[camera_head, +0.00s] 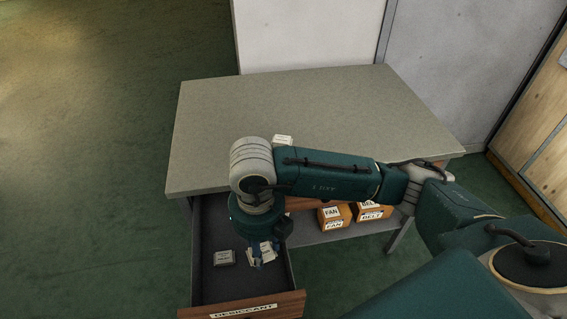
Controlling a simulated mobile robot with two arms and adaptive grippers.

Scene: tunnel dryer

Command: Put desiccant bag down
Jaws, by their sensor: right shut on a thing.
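My right gripper (261,262) points down into the open drawer (205,285), whose wooden front is labelled DESICCANT. It is shut on a small whitish bag (267,250), which I take to be the desiccant bag. The gripper and wrist partly hide the bag, and I cannot tell whether it touches the drawer floor. A small grey packet with a pale label (224,257) lies in the drawer to the left of the gripper. My left gripper is not in view.
The drawer slides out under a grey-topped table (220,120). A small white item (282,140) is on the tabletop behind my arm. Orange boxes labelled FAN (334,216) and BELT (371,212) stand on the shelf below. Green floor is clear at left.

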